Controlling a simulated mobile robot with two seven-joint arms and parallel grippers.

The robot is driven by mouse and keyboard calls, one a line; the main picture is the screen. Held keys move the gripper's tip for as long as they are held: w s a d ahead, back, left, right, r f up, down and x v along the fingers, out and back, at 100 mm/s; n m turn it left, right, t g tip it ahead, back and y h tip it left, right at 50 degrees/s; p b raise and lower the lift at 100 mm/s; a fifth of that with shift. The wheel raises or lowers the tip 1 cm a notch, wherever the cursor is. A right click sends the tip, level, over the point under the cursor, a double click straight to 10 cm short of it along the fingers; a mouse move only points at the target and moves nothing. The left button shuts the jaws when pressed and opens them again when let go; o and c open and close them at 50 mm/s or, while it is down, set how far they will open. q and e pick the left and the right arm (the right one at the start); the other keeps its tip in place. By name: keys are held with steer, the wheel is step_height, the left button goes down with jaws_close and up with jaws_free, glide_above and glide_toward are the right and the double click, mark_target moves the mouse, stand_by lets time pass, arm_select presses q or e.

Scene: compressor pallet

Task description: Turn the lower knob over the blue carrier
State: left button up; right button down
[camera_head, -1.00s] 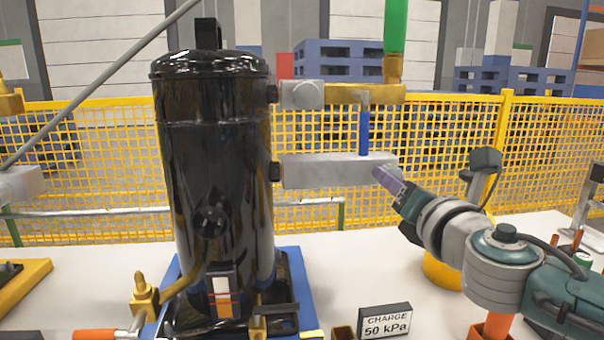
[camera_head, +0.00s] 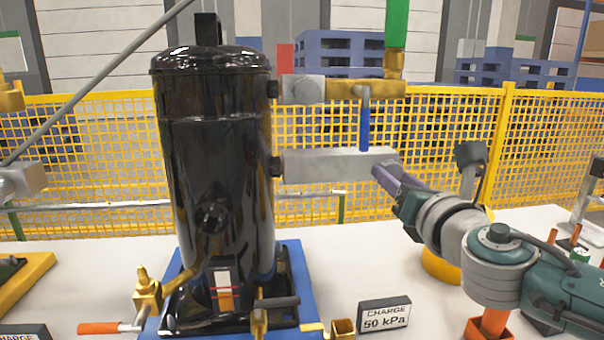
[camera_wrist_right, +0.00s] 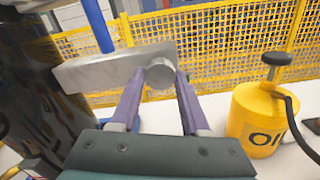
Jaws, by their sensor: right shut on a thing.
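The black compressor (camera_head: 215,170) stands upright on the blue carrier (camera_head: 298,268). A grey bar (camera_head: 320,166) juts right from it, below the upper grey block (camera_head: 302,90). The lower knob is a short grey cylinder (camera_wrist_right: 161,72) on the bar's outer end in the wrist view. In the head view my fingers hide most of it. My right gripper (camera_head: 388,180) is shut on this knob, with one purple finger on each side of it, as the wrist view shows (camera_wrist_right: 159,90). My left gripper is in neither view.
A blue rod (camera_head: 364,130) rises from the bar near the knob. A yellow oil can (camera_wrist_right: 262,115) stands right of my gripper. A yellow mesh fence (camera_head: 440,140) runs behind.

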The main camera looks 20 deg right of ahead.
steer(key=shift+c, duration=1.9)
jaws_free()
steer(key=shift+s, duration=0.1)
steer(key=p+v, duration=0.1)
steer(key=v, duration=0.8)
steer(key=shift+s, duration=0.4)
